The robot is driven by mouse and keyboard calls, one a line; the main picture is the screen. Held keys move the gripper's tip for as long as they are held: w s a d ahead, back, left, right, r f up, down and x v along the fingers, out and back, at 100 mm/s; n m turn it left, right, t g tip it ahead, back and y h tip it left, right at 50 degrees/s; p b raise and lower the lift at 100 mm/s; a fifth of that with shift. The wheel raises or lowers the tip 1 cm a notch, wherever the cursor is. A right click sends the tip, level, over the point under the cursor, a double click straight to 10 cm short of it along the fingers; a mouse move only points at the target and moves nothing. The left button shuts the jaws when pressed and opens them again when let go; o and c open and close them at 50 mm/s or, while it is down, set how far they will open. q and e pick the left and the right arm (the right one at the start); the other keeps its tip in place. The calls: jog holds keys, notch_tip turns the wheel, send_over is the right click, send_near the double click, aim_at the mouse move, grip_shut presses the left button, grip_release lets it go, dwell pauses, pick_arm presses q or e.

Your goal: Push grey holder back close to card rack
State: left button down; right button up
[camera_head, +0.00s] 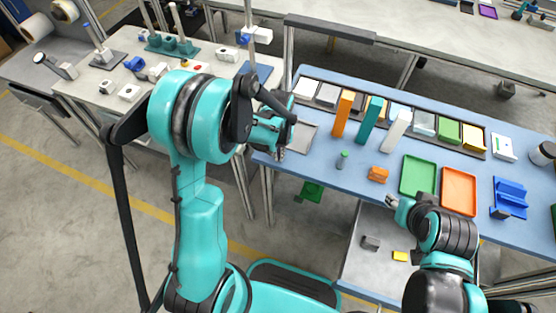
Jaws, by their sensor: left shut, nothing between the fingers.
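A pale grey upright holder (397,131) stands on the blue table, right of an orange upright (342,114) and a teal upright (370,121). Just behind these is a long dark rack (410,131) with white, grey, green and yellow cards or blocks; I take it as the card rack. Any gap between holder and rack is hard to judge. My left gripper (281,152) is shut and empty at the table's left end, beside a flat grey tray (303,137), apart from the pale holder. My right gripper (391,202) is small near the front edge, its fingers unclear.
A green tray (418,175) and an orange tray (459,192) lie at front right. A blue stand (509,198) and a dark cylinder (543,154) are at right.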

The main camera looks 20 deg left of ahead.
pick_arm(q)
jog(key=shift+w, duration=0.25)
jog(key=w, duration=0.2)
jog(key=w+a, duration=0.1)
jog(key=w, duration=0.2)
jog(key=w+a, duration=0.1)
jog(key=w, duration=0.2)
jog(key=shift+w, duration=0.15)
